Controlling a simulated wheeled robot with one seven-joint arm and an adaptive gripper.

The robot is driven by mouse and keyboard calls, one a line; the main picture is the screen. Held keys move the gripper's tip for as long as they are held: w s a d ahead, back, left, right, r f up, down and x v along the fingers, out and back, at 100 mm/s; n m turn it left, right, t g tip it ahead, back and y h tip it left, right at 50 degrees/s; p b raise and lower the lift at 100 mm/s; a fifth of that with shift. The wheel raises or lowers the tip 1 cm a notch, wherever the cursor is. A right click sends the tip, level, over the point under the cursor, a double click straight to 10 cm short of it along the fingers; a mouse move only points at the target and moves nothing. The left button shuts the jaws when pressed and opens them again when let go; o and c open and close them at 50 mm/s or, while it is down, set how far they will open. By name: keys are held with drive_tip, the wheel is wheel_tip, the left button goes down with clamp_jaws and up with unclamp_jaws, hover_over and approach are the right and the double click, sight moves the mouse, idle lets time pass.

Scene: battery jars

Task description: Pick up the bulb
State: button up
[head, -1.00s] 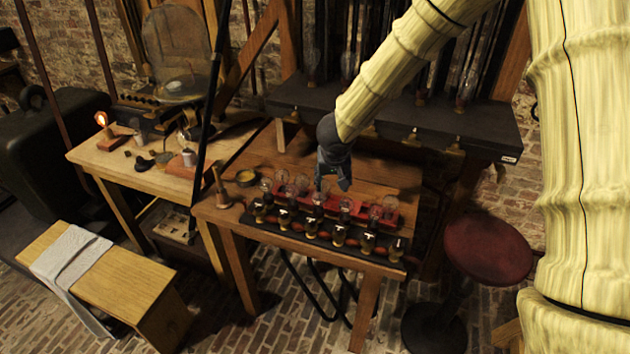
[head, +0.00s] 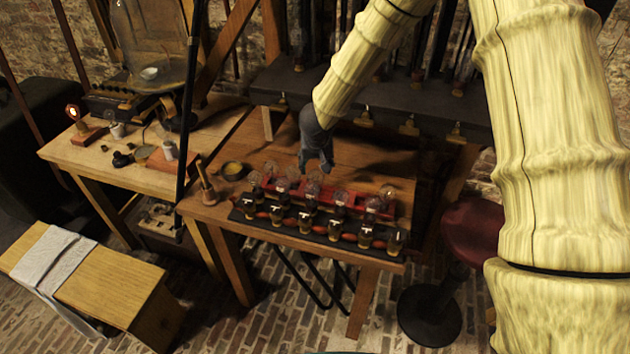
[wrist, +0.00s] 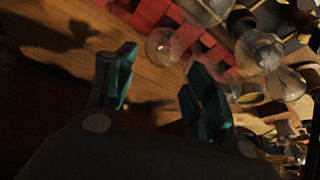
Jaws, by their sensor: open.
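Several clear glass bulbs stand in a red rack on the wooden table; one bulb (head: 313,188) is near the rack's middle in the head view. In the wrist view a round bulb (wrist: 163,47) is at the top centre, and another bulb (wrist: 259,50) is to its right. My gripper (head: 318,170) is above the back edge of the red rack (head: 352,205). Its two teal-padded fingers (wrist: 160,88) are apart, with only bare table between them. No bulb is between the fingers. Which bulb is meant cannot be told.
A dark strip with several dark jars (head: 305,222) lies along the table's front edge. A dark shelf (head: 400,112) rises behind. The table (head: 395,160) is bare behind the rack.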

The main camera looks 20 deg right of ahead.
sight(316, 171)
drive_tip(key=shift+d+f, duration=0.1)
drive_tip(key=shift+f, duration=0.35)
drive_tip(key=x, duration=0.3)
drive_tip(key=shift+w, duration=0.1)
drive_tip(key=shift+w+f, duration=0.1)
drive_tip(key=shift+f, duration=0.25)
drive_tip(key=c, duration=0.5)
